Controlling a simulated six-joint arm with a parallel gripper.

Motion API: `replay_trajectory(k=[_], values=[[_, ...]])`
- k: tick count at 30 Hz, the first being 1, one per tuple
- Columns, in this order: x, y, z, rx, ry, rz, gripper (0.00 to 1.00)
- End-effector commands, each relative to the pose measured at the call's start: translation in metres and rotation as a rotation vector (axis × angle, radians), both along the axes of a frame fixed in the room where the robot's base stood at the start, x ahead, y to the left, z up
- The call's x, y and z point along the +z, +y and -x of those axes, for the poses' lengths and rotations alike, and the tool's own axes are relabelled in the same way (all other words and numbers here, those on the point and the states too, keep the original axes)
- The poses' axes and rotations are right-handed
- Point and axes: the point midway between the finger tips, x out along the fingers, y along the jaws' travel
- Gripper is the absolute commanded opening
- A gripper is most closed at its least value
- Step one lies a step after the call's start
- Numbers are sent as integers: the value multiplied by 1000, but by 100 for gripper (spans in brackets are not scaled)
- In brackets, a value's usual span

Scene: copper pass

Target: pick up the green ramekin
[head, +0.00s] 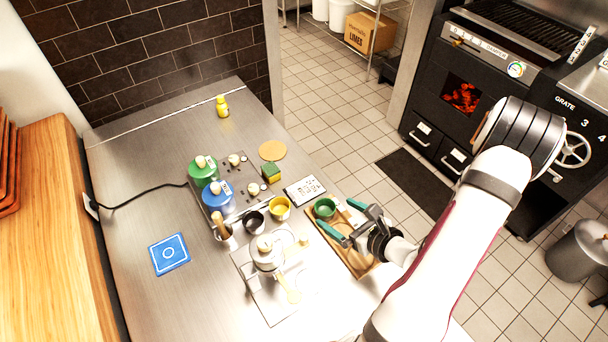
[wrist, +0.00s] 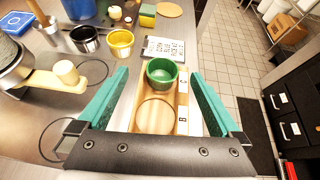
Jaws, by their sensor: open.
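The green ramekin (head: 325,208) stands upright at the far end of a narrow wooden tray (head: 361,266) on the right side of the steel counter. In the wrist view the ramekin (wrist: 161,74) lies ahead, between the lines of the two teal fingers. My gripper (head: 344,221) is open and empty, with its fingers spread above the tray. In the wrist view the gripper (wrist: 160,95) has one finger on each side of the tray. The ramekin appears beyond the fingertips, and I cannot tell whether anything touches it.
A yellow ramekin (head: 279,208) and a black ramekin (head: 254,222) stand left of the tray. A white lettered board (head: 304,190) lies behind it. A machine with a wooden handle (head: 268,254) stands at the near left. The tray's near part holds a round wooden disc (wrist: 155,116).

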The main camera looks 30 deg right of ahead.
Motion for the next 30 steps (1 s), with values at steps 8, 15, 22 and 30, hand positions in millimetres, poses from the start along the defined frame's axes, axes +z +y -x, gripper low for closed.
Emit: replay_trajectory(k=[8, 15, 22, 30], values=[[-27, -2, -25, -58, 24, -33, 100], [-45, -3, -59, -61, 22, -32, 100], [-45, -3, -60, -61, 21, -33, 96], [-45, -3, -60, -61, 21, -32, 48]])
